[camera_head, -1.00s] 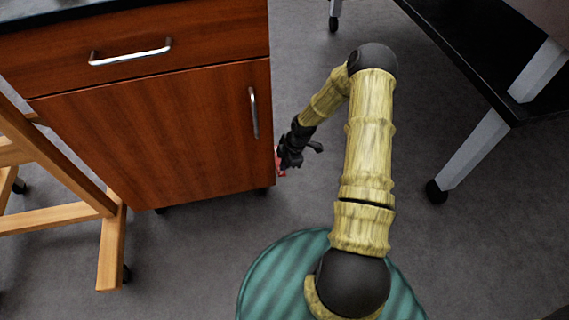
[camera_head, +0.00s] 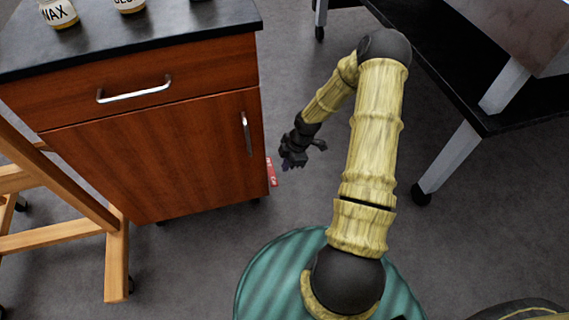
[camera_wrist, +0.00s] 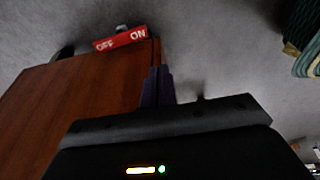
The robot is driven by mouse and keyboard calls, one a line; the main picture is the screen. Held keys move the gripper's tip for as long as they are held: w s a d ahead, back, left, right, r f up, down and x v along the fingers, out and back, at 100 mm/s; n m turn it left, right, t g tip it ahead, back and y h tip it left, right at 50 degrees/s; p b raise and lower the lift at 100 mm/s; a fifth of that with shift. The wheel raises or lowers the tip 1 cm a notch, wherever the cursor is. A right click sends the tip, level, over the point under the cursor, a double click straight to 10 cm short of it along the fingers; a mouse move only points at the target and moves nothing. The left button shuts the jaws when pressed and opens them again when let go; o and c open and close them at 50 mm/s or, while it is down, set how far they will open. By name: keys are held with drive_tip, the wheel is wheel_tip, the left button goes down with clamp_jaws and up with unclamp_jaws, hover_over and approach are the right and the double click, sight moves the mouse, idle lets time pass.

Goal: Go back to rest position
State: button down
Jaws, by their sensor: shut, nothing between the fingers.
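My gripper (camera_head: 289,163) hangs in the open space just right of the brown wooden cabinet (camera_head: 160,150), pointing down, with the arm bent above it. Its fingers are shut with nothing between them. In the wrist view the dark fingers (camera_wrist: 157,86) lie close together in front of the cabinet side (camera_wrist: 75,105). A red sign (camera_head: 271,171) is at the cabinet's right side, apart from the fingers; in the wrist view the same sign (camera_wrist: 120,39) reads OFF and ON.
The black cabinet top (camera_head: 165,32) holds a jar labelled WAX (camera_head: 58,13) and another jar (camera_head: 130,5). A wooden frame (camera_head: 115,245) stands at left. A black table with pale legs (camera_head: 450,160) is at right. Grey floor (camera_head: 460,235) is clear between.

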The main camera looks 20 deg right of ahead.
drive_tip(key=shift+d, duration=0.1)
idle(0.3)
drive_tip(key=s+a+r+m+t+h+p, duration=0.15)
drive_tip(key=s+r+m, duration=0.4)
drive_tip(key=r, duration=0.55)
drive_tip(key=s+a+r+m+h+p, duration=0.1)
drive_tip(key=s+a+r+m+p, duration=0.4)
drive_tip(key=r, duration=0.6)
drive_tip(key=s+a+r+m+h+b, duration=0.1)
drive_tip(key=s+r+m, duration=0.3)
drive_tip(key=r+m, duration=0.5)
wheel_tip(320, 180, up, 40)
drive_tip(key=n+p, duration=0.2)
drive_tip(key=p, duration=3.6)
drive_tip(key=shift+w+d+f, duration=0.15)
drive_tip(key=shift+d, duration=0.1)
